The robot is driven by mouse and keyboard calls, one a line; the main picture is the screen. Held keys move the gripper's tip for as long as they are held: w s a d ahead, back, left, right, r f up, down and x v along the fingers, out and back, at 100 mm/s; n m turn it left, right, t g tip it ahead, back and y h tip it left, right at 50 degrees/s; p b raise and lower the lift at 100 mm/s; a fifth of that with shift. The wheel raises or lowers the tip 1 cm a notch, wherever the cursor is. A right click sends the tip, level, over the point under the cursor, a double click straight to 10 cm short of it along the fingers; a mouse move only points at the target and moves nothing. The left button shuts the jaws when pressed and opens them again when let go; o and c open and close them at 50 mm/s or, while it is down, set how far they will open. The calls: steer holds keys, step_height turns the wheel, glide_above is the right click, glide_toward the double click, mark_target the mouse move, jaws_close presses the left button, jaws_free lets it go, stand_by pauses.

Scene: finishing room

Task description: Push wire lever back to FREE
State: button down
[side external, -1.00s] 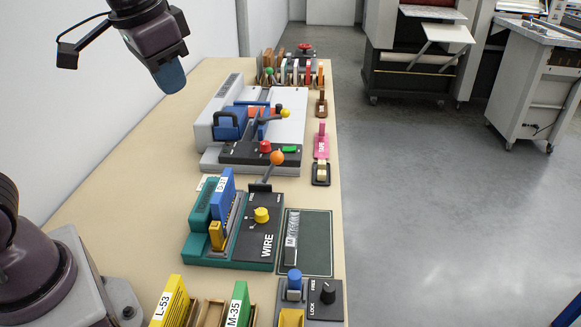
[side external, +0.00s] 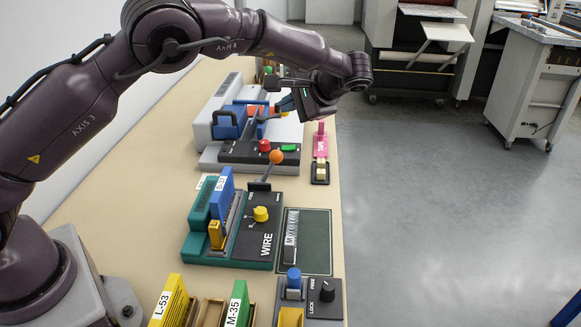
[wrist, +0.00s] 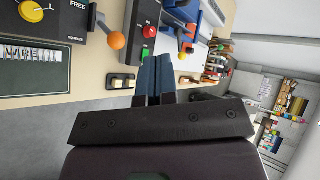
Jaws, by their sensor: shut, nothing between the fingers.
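The teal-and-black WIRE machine (side external: 262,222) stands mid-bench with a yellow knob (side external: 261,214) on top. Its wire lever ends in an orange ball (side external: 276,156) and leans away from the machine toward the far end of the bench. In the wrist view the orange ball (wrist: 116,40) is left of my fingers, near a FREE label (wrist: 78,5). My gripper (side external: 284,104) is shut and empty, above the far grey machine and beyond the ball, apart from it. Its blue fingers (wrist: 156,62) show side by side in the wrist view.
A grey machine (side external: 206,132) with red and green buttons lies under my gripper. A green mat (side external: 318,245) and a LOCK/FREE knob box (side external: 325,293) are nearer.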

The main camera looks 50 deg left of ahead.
mark_target(268, 172)
steer(key=d+f+m+t+y, duration=0.1)
steer(key=d+f+y, duration=0.1)
steer(key=f, duration=0.4)
steer(key=w+d+f+m+t+y, duration=0.1)
steer(key=d+f+t+y, duration=0.1)
steer(key=d+f, duration=0.3)
steer(key=d+f+m+t+y, duration=0.1)
steer(key=d+f+y, duration=0.3)
steer(key=f, duration=0.4)
steer(key=shift+w+d+f+t, duration=0.15)
steer(key=shift+w+t, duration=0.1)
steer(key=shift+t, duration=0.45)
steer(key=x, duration=1)
steer(key=shift+s+a+r, duration=0.3)
steer(key=shift+s+a, duration=0.25)
steer(key=shift+a, duration=0.3)
steer(key=shift+s+a+r, duration=0.3)
steer(key=shift+s+a, duration=0.25)
steer(key=shift+a, duration=0.3)
steer(key=shift+r, duration=0.15)
